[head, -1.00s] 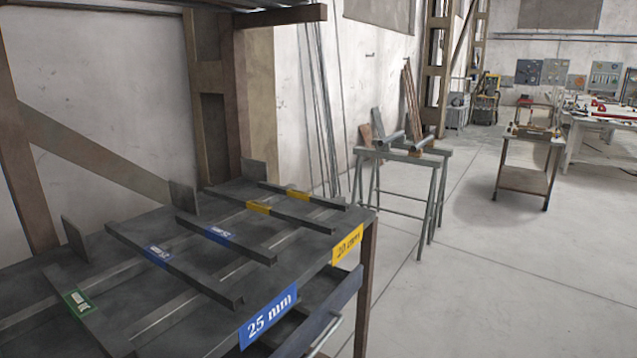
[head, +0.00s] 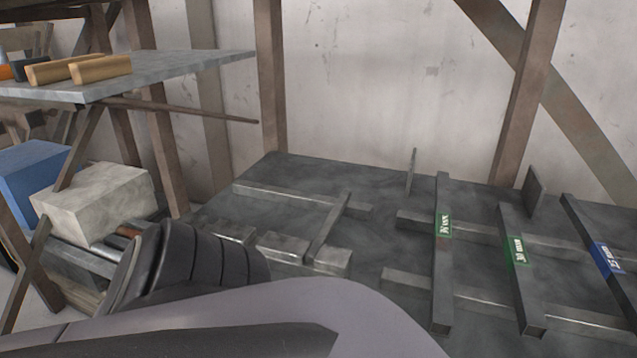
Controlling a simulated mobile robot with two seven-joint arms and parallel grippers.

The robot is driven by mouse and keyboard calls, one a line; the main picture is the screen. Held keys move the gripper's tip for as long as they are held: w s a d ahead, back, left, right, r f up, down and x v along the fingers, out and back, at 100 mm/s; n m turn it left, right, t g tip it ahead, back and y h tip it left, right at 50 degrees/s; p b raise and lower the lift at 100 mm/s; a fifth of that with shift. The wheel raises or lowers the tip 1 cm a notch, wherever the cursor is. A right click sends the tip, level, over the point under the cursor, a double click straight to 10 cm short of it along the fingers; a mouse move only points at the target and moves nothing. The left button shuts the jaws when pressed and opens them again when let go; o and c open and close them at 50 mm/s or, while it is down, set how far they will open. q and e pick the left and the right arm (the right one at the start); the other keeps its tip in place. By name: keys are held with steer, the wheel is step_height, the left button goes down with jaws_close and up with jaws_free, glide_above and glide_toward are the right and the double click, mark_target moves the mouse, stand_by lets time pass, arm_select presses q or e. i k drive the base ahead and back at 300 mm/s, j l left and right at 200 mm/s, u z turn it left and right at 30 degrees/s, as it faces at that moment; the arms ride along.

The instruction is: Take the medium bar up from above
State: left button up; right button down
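Dark metal bars lie across two raised rails on the dark rack table (head: 290,175). A bar with a blue label (head: 601,252) is at the right edge, partly cut off by the frame; blue marked 25 mm in the earlier view, between green and yellow bars, so it appears to be the medium size. Two bars with green labels lie to its left, a nearer one (head: 515,290) and one further left (head: 442,280). All lie apart from each other.
Upright plates (head: 536,186) stand behind the bars. Short rails and blocks (head: 282,246) lie on the left part of the table. Wooden posts (head: 268,80) rise behind it. At left are a grey shelf (head: 190,70), a pale block (head: 95,203) and a blue box (head: 30,180).

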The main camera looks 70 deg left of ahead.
mark_target(324, 234)
steer(key=u, duration=2.15)
